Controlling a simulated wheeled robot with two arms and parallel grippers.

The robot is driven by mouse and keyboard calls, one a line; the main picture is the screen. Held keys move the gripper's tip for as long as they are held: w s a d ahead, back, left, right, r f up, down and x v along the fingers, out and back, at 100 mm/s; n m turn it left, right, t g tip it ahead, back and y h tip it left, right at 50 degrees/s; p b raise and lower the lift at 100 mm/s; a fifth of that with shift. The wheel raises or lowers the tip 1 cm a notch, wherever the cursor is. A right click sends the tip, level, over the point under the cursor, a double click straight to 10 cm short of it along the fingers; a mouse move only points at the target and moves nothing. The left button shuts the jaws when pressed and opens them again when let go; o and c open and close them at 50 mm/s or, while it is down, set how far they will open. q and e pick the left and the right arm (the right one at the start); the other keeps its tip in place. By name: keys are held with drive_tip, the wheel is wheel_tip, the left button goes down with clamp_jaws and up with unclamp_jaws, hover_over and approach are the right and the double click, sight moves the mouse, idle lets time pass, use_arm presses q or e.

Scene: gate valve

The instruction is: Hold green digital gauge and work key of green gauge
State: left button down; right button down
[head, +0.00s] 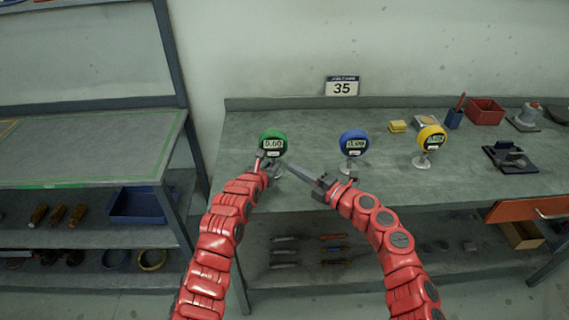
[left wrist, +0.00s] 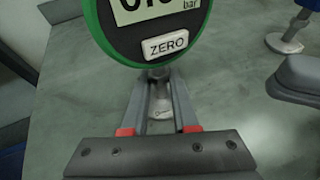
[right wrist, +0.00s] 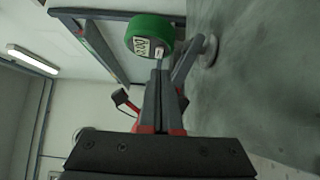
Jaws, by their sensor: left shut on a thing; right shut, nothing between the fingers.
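The green digital gauge (head: 272,137) stands upright on the bench, its display lit. It also shows large in the left wrist view (left wrist: 88,15) and ahead of the fingers in the right wrist view (right wrist: 150,30). Its key, a white ZERO button (left wrist: 166,45), sits below the display and is uncovered. My left gripper (head: 265,161) is shut on the gauge's stem just below the head; its fingers flank the stem in the left wrist view (left wrist: 160,85). My right gripper (head: 294,168) is shut and empty, to the right of the gauge, its tips pointing towards it and apart from the key.
A blue gauge (head: 353,141) and a yellow gauge (head: 432,138) stand to the right on the bench (head: 230,185). The bench left of the green gauge is clear.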

use_arm(q)
drive_tip(key=shift+s+f, duration=0.1)
drive_tip(key=shift+f, duration=0.2)
use_arm(e)
drive_tip(key=shift+v, duration=1.5)
use_arm(q)
drive_tip(key=c, duration=1.1)
unclamp_jaws()
drive_tip(key=shift+f, duration=0.1)
drive_tip(key=o, duration=0.5)
drive_tip(key=shift+d, duration=0.1)
use_arm(e)
drive_tip(key=shift+f, duration=0.1)
use_arm(q)
drive_tip(key=shift+r, duration=0.2)
